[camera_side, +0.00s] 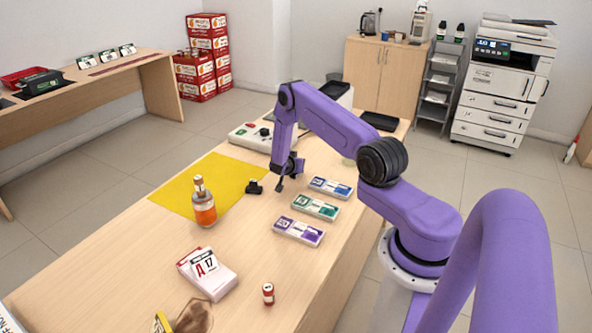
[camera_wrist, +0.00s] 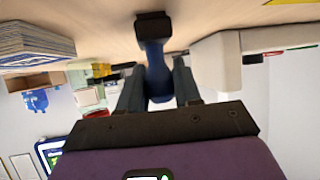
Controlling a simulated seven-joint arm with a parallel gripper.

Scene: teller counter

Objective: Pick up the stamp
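The stamp has a dark blue handle (camera_wrist: 157,70) and a black base (camera_wrist: 153,27). In the wrist view, the handle lies between the two fingers of my gripper (camera_wrist: 158,88), which appear to press on it from both sides. In the side view, my gripper (camera_side: 289,167) is low over the counter, and the stamp's small dark base (camera_side: 280,187) shows just below it. The base points down toward the counter top. I cannot tell whether it touches the counter. The fingers and the handle are partly hidden in the side view.
A small black object (camera_side: 254,187) sits at the edge of the yellow mat (camera_side: 185,188). Blue, green and purple banknote stacks (camera_side: 315,208) lie right of my gripper. A grey-white machine (camera_side: 250,137) stands behind it.

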